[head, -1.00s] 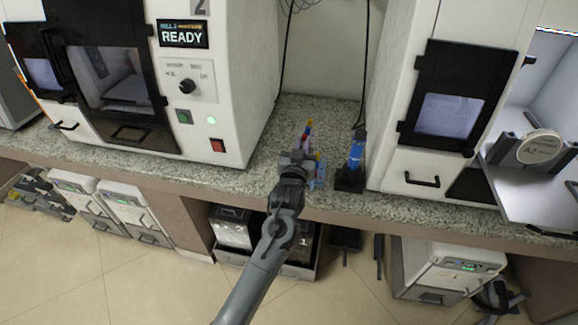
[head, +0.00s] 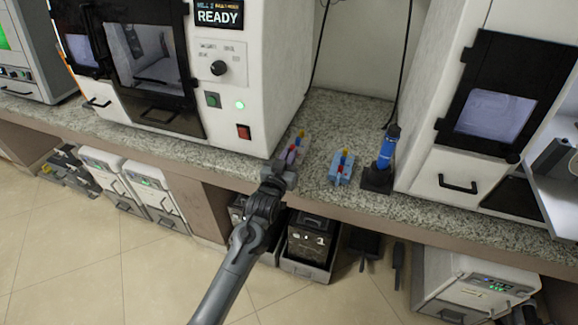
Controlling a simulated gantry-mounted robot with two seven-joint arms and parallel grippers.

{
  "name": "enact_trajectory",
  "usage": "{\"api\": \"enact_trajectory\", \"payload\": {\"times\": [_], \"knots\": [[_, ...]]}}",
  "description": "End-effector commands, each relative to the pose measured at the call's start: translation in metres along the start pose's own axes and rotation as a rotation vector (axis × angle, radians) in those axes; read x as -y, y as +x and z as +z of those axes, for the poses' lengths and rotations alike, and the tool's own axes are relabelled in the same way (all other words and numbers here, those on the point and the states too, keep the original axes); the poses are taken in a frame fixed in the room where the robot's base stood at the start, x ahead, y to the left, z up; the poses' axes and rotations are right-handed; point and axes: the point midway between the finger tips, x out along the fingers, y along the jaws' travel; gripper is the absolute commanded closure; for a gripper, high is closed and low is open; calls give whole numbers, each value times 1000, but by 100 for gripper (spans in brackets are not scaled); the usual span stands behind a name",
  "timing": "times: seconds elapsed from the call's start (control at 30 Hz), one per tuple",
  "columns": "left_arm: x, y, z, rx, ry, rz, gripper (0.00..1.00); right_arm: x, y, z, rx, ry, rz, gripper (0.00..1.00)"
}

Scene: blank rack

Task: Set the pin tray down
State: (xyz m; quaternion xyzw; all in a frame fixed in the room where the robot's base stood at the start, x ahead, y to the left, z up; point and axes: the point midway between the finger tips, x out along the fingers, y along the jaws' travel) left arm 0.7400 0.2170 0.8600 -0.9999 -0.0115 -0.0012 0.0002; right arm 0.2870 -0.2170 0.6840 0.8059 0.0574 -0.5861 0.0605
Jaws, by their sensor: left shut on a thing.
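My left gripper (head: 287,166) is over the front part of the granite counter, shut on a small pin tray (head: 299,143) with purple, red and blue pins. The gripper hides much of this tray, and I cannot tell whether its base touches the counter. A second, light blue pin tray (head: 341,173) with blue, red and yellow parts stands on the counter to the right, apart from the gripper. My right gripper is not in view.
A blue handheld tool (head: 387,148) stands in a black holder (head: 377,179) right of the blue tray. A white machine reading READY (head: 262,75) stands close on the left, another white machine (head: 425,180) on the right. The counter (head: 340,110) behind the trays is clear.

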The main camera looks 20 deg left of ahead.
Motion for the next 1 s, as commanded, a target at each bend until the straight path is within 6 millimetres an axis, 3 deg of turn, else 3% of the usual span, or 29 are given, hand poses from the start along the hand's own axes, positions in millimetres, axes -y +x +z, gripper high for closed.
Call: {"api": "enact_trajectory", "payload": {"times": [0.2, 0.63, 0.67, 0.8, 1.0], "knots": [[0, 0, 30, 0, -1, 0, 100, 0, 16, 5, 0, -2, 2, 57], [0, 0, 35, 0, -1, 0, 100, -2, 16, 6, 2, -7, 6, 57], [0, 0, 36, 2, -1, 0, 85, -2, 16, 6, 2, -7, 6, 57], [0, 0, 36, 2, -1, 0, 63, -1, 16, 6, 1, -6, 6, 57], [0, 0, 35, 1, 0, 0, 62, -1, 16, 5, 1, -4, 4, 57]]}}
